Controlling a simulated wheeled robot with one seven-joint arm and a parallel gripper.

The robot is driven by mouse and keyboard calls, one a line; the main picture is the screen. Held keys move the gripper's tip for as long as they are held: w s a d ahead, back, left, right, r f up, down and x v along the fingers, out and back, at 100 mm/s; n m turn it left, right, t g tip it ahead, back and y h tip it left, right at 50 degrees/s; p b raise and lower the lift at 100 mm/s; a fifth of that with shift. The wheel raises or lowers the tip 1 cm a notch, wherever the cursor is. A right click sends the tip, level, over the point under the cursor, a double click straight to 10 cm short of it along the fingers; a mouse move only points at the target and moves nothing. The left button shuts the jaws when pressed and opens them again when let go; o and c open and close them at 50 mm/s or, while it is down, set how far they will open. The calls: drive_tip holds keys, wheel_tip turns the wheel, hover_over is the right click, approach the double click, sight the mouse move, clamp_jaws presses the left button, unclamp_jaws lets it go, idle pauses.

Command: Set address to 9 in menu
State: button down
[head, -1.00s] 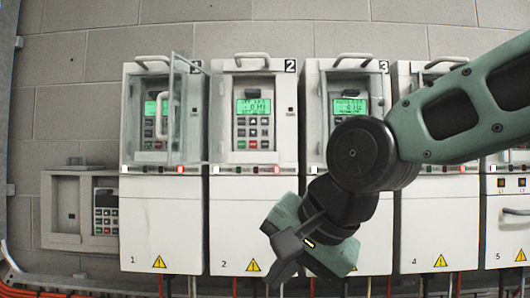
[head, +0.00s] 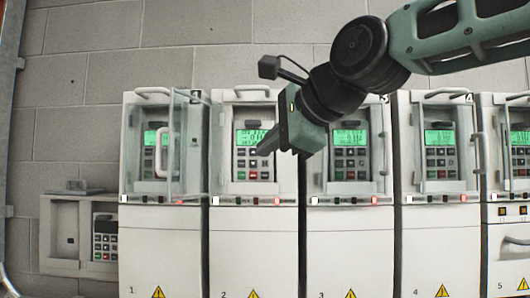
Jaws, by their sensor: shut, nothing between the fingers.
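Drive cabinet 2 (head: 252,240) stands in a row of numbered white drives. Its recessed panel holds a lit green display (head: 251,137), whose text is too small to read, and a keypad (head: 253,167) below. My gripper (head: 264,152) is shut and empty. It comes in from the upper right, with its fingertips in front of the upper right part of drive 2's keypad. I cannot tell whether they touch a key. The gripper hides the right part of that panel and the number label above it.
Drive 1 (head: 160,245) has a clear door (head: 190,135) swung outward on the left, close to drive 2. Drives 3 (head: 348,245), 4 (head: 440,245) and 5 (head: 507,270) stand to the right. A separate panel with a keypad (head: 105,240) is mounted low at left.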

approach(255, 160)
drive_tip(key=shift+x, duration=2.1)
drive_tip(key=shift+s, duration=0.1)
idle(0.4)
drive_tip(key=shift+w+p, duration=0.4)
drive_tip(key=shift+w, duration=0.4)
idle(0.8)
drive_tip(key=shift+s, duration=0.85)
drive_tip(key=shift+a, duration=0.1)
drive_tip(key=shift+w+a+f+p, duration=0.15)
drive_tip(key=shift+a+f+p, duration=0.15)
drive_tip(key=shift+a+f, duration=1)
